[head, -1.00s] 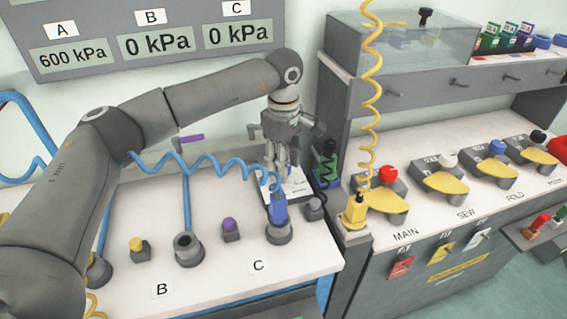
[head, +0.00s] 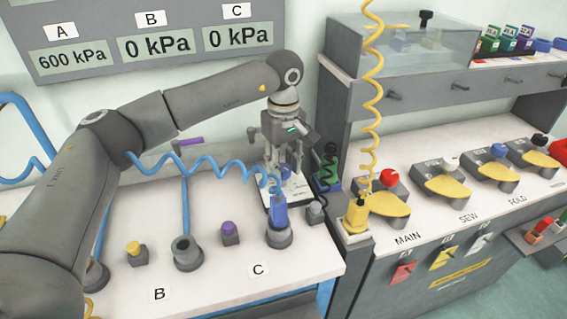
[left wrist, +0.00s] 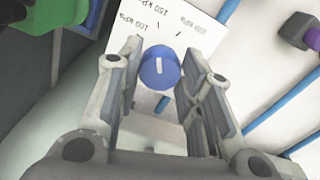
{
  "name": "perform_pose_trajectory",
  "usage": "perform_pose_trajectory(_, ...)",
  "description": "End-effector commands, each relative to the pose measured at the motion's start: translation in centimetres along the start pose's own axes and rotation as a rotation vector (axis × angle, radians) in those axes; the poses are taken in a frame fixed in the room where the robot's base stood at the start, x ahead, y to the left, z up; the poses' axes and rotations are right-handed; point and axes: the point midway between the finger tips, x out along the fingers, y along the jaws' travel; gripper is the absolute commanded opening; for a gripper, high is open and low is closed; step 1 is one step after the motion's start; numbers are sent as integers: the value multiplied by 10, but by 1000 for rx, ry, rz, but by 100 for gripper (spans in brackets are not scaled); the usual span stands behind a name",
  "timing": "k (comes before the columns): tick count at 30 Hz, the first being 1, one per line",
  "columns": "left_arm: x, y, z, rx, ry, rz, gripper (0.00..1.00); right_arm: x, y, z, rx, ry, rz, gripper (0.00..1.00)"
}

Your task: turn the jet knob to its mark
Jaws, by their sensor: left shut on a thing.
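The jet knob (left wrist: 160,68) is a round blue knob with a white pointer line, in the left wrist view. It stands in front of a white scale card (left wrist: 188,32) printed with kPa values and short marks. My left gripper (left wrist: 162,80) is shut on the knob, with a finger on each side of it. The pointer line runs roughly up and down in that view. My right gripper is not in view.
A blue connector (head: 279,210) with a coiled blue hose stands just in front of the gripper. The displays (head: 155,45) read A 600, B 0 and C 0 kPa.

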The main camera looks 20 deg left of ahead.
Motion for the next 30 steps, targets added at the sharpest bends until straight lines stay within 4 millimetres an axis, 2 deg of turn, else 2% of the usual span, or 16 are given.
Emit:
perform_pose_trajectory(7, -4, 1, -2, -4, 5, 8, 10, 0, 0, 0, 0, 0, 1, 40)
perform_pose_trajectory(8, -4, 1, -2, -4, 5, 8, 38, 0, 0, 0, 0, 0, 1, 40)
perform_pose_trajectory(12, -3, 1, -2, -3, 3, 6, 56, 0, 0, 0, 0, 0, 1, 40)
perform_pose_trajectory(23, -4, 1, -1, -2, 2, 3, 56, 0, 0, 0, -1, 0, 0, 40)
perform_pose_trajectory(26, -15, 1, -1, -2, 3, 6, 56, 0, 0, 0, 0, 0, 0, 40)
perform_pose_trajectory(30, -42, 1, -1, -2, 3, 7, 56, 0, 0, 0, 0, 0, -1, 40)
